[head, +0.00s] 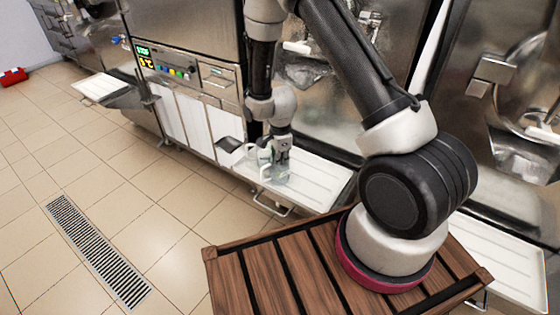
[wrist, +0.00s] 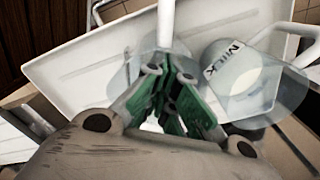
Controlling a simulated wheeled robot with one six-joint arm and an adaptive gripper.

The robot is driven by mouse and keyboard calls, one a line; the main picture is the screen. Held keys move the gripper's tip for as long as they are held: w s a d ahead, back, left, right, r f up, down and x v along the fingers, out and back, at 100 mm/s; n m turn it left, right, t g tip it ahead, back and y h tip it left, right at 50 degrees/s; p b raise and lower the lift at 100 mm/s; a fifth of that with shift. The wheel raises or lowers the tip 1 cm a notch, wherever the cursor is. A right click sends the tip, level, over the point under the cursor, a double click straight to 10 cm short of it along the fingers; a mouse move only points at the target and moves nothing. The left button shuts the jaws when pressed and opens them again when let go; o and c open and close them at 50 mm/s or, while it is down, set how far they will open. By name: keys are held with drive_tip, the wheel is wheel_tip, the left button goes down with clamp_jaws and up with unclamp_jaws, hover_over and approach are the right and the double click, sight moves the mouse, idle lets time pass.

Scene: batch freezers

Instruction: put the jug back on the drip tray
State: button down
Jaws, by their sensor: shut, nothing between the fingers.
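A clear jug lettered MILK (wrist: 240,82) is in the wrist view, right of my gripper's fingers. It looks tipped in that view, but its true tilt is hard to tell. My gripper (wrist: 178,108) has green finger pads; the fingers are shut with nothing between them. In the head view my gripper (head: 281,150) is low over the left end of the white drip tray (head: 318,178), close to a clear, jug-like shape (head: 273,175) partly hidden by it. Whether the fingers touch the jug or it rests on the tray is unclear. The tray also shows in the wrist view (wrist: 65,70).
A steel freezer with a lit control panel (head: 180,68) stands behind, with more steel machines to the right. A white tray (head: 100,88) sticks out at far left. A floor drain (head: 95,250) crosses the open tiles. A wooden slatted top (head: 240,275) is in front.

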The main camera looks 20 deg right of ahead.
drive_tip(key=shift+d, duration=0.45)
drive_tip(key=d, duration=0.3)
drive_tip(key=shift+d, duration=0.1)
